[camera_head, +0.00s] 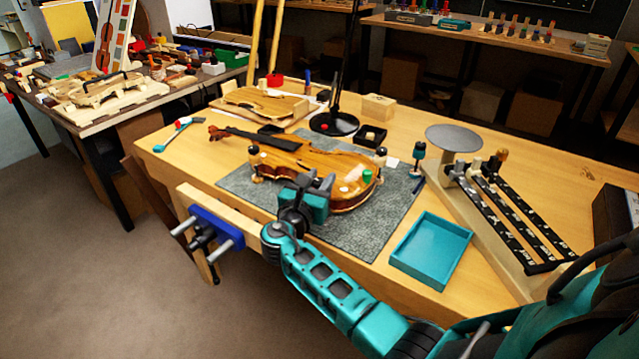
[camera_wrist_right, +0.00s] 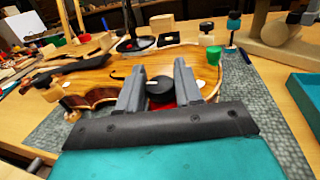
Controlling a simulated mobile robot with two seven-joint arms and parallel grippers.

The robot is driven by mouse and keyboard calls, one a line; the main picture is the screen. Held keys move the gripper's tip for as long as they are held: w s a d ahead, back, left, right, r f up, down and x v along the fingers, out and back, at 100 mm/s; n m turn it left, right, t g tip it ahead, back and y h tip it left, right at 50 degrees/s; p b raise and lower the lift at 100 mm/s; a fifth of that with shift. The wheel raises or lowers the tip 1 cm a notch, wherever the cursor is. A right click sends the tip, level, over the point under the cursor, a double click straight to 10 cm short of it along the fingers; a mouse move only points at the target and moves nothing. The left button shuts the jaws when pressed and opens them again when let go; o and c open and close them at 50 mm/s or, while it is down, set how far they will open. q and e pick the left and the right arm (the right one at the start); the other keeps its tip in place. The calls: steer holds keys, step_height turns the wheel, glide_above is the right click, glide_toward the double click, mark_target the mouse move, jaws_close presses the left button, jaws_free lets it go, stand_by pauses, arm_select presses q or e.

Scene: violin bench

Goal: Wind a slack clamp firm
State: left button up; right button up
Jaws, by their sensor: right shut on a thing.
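A violin (camera_head: 305,155) lies on a grey mat (camera_head: 385,215) on the bench; its body also fills the middle of the right wrist view (camera_wrist_right: 97,80). My right gripper (camera_head: 317,184) is at the violin's near edge. In the right wrist view its two grey fingers are shut on a round black clamp knob (camera_wrist_right: 160,90), with something red just below it. The held clamp is mostly hidden by my gripper in the head view. Other clamps with dark knobs stand at the violin's edge, at left (camera_head: 253,151) and right (camera_head: 380,153). My left gripper is not in view.
A green-topped piece (camera_head: 367,175) is close right of my gripper. A teal tray (camera_head: 432,250) lies to the right, beside a rack of black bars (camera_head: 510,215). A blue vise (camera_head: 215,230) is at the front edge. A black stand base (camera_head: 334,124) is behind the violin.

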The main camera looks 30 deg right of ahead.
steer(key=shift+m+g+h+b, duration=0.55)
steer(key=shift+m+g+h, duration=0.5)
steer(key=shift+g, duration=0.65)
steer(key=shift+m+g, duration=0.3)
steer(key=shift+m, duration=0.05)
steer(key=o, duration=1)
steer(key=shift+c, duration=0.2)
